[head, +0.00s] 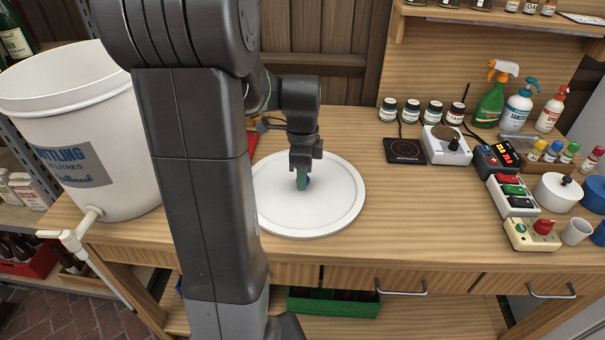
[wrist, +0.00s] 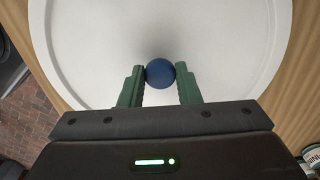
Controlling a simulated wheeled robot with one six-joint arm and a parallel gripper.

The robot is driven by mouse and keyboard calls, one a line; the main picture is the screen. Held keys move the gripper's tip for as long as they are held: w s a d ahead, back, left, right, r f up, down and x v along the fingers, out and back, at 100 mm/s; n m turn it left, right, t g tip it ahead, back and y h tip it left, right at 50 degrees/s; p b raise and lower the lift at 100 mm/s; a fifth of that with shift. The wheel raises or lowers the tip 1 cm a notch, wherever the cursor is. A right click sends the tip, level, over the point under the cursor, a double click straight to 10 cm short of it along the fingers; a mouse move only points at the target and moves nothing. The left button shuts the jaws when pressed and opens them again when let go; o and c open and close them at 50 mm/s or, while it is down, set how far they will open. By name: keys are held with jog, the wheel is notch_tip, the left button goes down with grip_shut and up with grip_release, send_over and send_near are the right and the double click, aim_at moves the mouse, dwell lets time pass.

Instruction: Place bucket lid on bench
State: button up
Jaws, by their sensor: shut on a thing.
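The white bucket lid (head: 336,205) is a round disc with a raised rim and a blue knob (wrist: 160,73) at its middle. It lies flat at the bench top, left of centre in the head view; whether it touches the wood I cannot tell. My gripper (head: 302,181) points down over the lid's middle. In the wrist view its green fingers (wrist: 160,80) are shut on the blue knob, one on each side. The lid (wrist: 220,45) fills most of that view. My arm hides the lid's left part in the head view. The wooden bench (head: 420,215) has clear wood right of the lid.
A white bottling bucket (head: 95,140) with a tap stands at the left. A black hot plate (head: 405,151), a scale (head: 446,146), small jars, spray bottles, switch boxes and a white pot (head: 557,193) stand at the back and right.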

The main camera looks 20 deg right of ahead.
jog(key=shift+f, duration=0.15)
jog(key=o, duration=1.1)
notch_tip(320, 180, up, 12)
jog(key=shift+r+p, duration=0.2)
jog(key=shift+p, duration=0.4)
